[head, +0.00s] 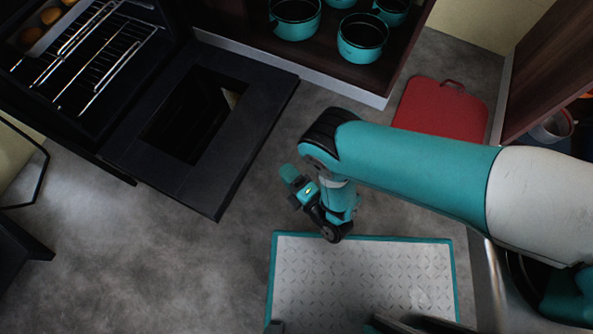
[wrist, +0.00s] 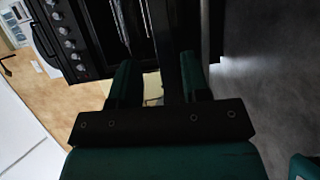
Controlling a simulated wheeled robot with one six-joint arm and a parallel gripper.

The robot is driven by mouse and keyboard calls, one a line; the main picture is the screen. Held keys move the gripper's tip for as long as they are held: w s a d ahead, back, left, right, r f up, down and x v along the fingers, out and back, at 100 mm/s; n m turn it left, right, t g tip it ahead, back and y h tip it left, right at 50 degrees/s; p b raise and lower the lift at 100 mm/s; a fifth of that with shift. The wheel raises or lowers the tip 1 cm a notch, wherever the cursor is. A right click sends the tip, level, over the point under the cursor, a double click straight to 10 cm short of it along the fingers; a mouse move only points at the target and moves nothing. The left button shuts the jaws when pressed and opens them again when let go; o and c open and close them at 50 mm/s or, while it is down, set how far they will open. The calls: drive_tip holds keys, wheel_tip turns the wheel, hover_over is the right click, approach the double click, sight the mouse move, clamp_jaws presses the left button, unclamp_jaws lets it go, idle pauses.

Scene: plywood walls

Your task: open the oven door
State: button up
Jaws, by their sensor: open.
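The oven (head: 75,95) is at the upper left of the head view, its inside and wire racks exposed. Its black door (head: 240,155) is folded down and open, with a dark window in the middle. My gripper (head: 287,178) is to the right of the door's outer part, apart from it in the head view. In the wrist view my gripper (wrist: 158,82) has its two teal fingers spread, with a dark bar running between them in the picture. I cannot tell whether they touch it. The door's handle cannot be made out.
An open drawer with teal pots (head: 362,38) is beside the oven at the top. A red board (head: 440,110) lies on the floor at right. Oven knobs (wrist: 68,43) show at the wrist view's upper left.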

drive_tip(key=p+v, duration=0.1)
drive_tip(key=v, duration=0.2)
drive_tip(key=shift+p, duration=0.3)
idle(0.3)
